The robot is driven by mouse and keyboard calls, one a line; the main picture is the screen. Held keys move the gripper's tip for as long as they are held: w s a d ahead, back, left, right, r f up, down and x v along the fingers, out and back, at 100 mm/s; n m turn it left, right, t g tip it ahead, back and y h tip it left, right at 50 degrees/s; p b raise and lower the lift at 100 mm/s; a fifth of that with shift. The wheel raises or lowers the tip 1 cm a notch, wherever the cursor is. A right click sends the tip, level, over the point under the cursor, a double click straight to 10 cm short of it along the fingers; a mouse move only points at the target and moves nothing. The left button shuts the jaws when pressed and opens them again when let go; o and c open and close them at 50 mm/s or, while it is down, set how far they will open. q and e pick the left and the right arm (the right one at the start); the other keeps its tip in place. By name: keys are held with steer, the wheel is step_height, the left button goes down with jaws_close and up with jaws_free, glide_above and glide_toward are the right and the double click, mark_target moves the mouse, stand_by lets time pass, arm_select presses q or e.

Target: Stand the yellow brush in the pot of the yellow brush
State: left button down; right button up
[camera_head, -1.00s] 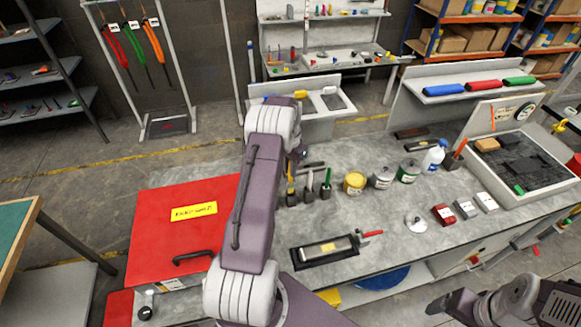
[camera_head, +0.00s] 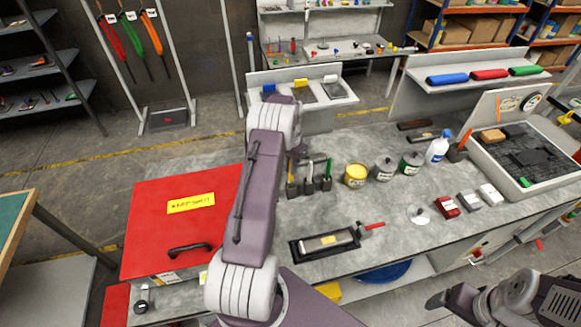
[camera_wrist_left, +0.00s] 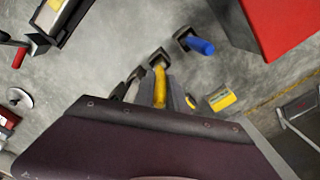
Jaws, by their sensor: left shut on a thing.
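The yellow brush (camera_wrist_left: 160,84) shows its yellow handle in the left wrist view, rising from a small dark pot (camera_wrist_left: 159,57). In the head view a bit of the yellow handle (camera_head: 290,170) shows above its dark pot (camera_head: 292,190), beside my forearm. My left gripper (camera_wrist_left: 160,94) is shut on the yellow brush; my own arm hides most of it in the head view. The bristles are hidden, so I cannot tell how deep they sit. My right gripper (camera_head: 437,301) is at the bottom right, away from the brushes; its jaws are unclear.
A blue brush (camera_wrist_left: 201,46) stands in a pot beside the yellow one. A green brush (camera_head: 328,168) stands in another pot on the other side. Yellow (camera_head: 355,175), grey and green tins stand to the right. A red box (camera_head: 150,235) is at left, a black tray (camera_head: 297,252) in front.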

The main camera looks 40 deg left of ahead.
arm_select(q)
steer(key=shift+f, duration=0.3)
steer(key=shift+f+b, duration=0.55)
steer(key=shift+f, duration=0.05)
steer(key=c, duration=1.3)
jaws_free()
